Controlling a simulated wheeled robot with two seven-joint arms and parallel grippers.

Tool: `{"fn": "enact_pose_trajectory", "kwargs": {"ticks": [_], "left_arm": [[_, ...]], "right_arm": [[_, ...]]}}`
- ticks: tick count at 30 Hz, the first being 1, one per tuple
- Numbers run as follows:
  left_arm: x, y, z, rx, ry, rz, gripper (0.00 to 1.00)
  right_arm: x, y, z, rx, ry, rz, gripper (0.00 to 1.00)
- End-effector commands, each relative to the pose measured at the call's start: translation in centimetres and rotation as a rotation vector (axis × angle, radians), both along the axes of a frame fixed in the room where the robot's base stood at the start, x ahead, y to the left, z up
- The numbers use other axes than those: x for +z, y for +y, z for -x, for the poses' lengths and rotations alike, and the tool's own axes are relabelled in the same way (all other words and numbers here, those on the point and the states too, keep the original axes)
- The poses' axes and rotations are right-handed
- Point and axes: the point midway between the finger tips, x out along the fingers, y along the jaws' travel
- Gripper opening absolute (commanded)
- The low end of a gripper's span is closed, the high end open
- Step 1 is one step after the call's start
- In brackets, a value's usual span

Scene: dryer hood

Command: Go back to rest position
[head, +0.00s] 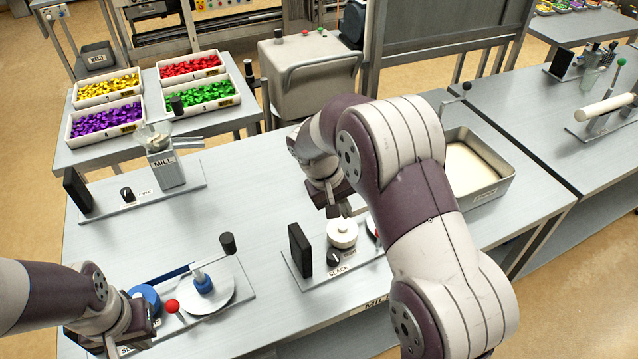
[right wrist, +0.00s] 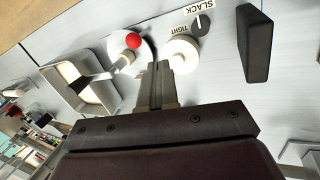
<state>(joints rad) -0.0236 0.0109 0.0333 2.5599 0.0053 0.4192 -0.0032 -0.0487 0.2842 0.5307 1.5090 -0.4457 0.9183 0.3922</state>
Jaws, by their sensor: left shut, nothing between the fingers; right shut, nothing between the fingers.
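My right arm reaches across the middle of the head view. Its right gripper (head: 345,208) is above the bench, just behind the white round knob (head: 342,233) of the SLACK device. In the right wrist view the right gripper's fingers (right wrist: 155,85) are together and empty, with the white knob (right wrist: 182,54) close beyond them; I cannot tell whether they touch it. My left gripper (head: 152,326) is low at the left, beside the device with the blue knob (head: 146,298) and red ball (head: 172,306). It is shut with nothing visible in it, and its fingertips are partly hidden.
A MILL device (head: 167,168) stands at the back left of the bench. A metal tray (head: 490,190) sits right of my right arm, and a grey hooded box (head: 305,75) stands behind. Bins of coloured pieces (head: 105,88) are further back. The bench's middle left is clear.

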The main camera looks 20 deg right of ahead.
Motion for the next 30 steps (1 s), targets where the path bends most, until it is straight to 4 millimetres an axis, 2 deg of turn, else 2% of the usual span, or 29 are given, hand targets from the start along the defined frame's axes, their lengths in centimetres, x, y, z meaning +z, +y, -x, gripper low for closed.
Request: {"fn": "enact_pose_trajectory", "kwargs": {"ticks": [6, 7, 9, 12, 18, 21, 30], "left_arm": [[0.0, 0.0, 0.0, 0.0, 0.0, 0.0, 0.0], [0.0, 0.0, 0.0, 0.0, 0.0, 0.0, 0.0], [0.0, 0.0, 0.0, 0.0, 0.0, 0.0, 0.0], [-0.4, 0.0, 0.0, 0.0, 0.0, 0.0, 0.0], [-1.4, 0.0, 0.0, 0.0, 0.0, 0.0, 0.0], [-1.7, 0.0, 0.0, 0.0, 0.0, 0.0, 0.0], [-1.9, 0.0, 0.0, 0.0, 0.0, 0.0, 0.0]], "right_arm": [[0.0, 0.2, -0.3, 0.032, -0.006, -0.009, 0.0], [-0.5, 0.6, -0.2, 0.058, -0.006, -0.032, 0.0], [-1.8, 1.8, 1.7, 0.105, 0.014, -0.099, 0.0], [-2.3, 3.7, 5.6, 0.145, 0.001, -0.208, 0.0], [-1.6, 5.6, 13.8, 0.126, -0.082, -0.337, 0.0], [-1.1, 5.8, 16.2, 0.095, -0.109, -0.354, 0.0], [-0.6, 5.7, 16.4, 0.093, -0.134, -0.355, 0.0]]}}
